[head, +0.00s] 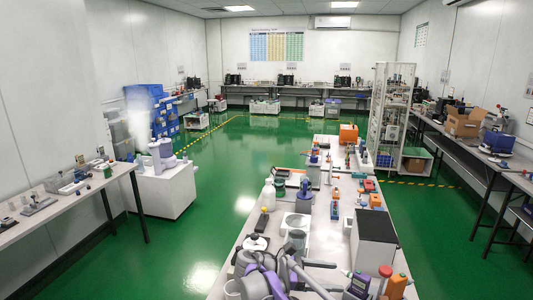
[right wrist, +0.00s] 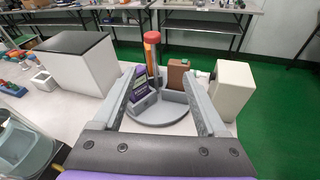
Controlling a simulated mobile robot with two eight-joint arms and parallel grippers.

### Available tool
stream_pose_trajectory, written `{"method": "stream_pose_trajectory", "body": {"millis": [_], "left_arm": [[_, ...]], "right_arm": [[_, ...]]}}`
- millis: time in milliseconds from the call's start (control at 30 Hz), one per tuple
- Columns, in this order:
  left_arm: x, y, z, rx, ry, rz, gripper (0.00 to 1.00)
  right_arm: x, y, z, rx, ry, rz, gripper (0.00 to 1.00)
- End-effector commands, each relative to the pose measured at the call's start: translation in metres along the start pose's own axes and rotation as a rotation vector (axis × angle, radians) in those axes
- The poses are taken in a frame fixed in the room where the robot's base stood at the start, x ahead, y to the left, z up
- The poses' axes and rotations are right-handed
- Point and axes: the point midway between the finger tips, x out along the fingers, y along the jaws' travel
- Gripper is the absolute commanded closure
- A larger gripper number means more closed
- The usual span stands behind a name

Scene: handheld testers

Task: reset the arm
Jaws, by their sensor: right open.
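My right gripper (head: 333,279) is low in the head view, over the near end of the middle bench (head: 250,222). In the right wrist view its two grey fingers (right wrist: 163,72) are spread wide with nothing held between them. Beyond and between the fingers is a round grey tray (right wrist: 160,116). On it stand a purple handheld tester (right wrist: 143,86) in a grey holder, a red-topped post (right wrist: 152,50) and a brown block (right wrist: 178,74). The purple tester also shows in the head view (head: 358,286). My left gripper does not show.
A white box with a black top (head: 373,240) stands on the bench near the tray. A beige box (right wrist: 232,90) is right of the tray in the wrist view. A grey container (head: 296,241) and several small devices crowd the bench. Green floor (head: 215,200) is open to the left.

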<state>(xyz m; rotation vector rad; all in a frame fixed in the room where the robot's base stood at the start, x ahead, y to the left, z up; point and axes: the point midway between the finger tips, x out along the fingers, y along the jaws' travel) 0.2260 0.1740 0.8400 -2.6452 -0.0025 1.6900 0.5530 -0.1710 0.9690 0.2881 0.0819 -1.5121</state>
Motion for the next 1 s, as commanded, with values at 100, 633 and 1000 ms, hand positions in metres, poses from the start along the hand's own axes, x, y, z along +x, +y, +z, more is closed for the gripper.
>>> {"method": "stream_pose_trajectory", "body": {"millis": [100, 633, 1000], "left_arm": [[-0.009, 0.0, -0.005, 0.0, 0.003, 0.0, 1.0], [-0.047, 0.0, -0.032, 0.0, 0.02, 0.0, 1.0], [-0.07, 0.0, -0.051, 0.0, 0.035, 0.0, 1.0]], "right_arm": [[0.021, -0.021, 0.02, 0.093, 0.129, -0.01, 0.25], [0.044, -0.202, 0.035, 0.853, 0.856, -0.333, 0.25], [0.006, -0.299, 0.009, 1.435, 1.207, -0.746, 0.25]]}}
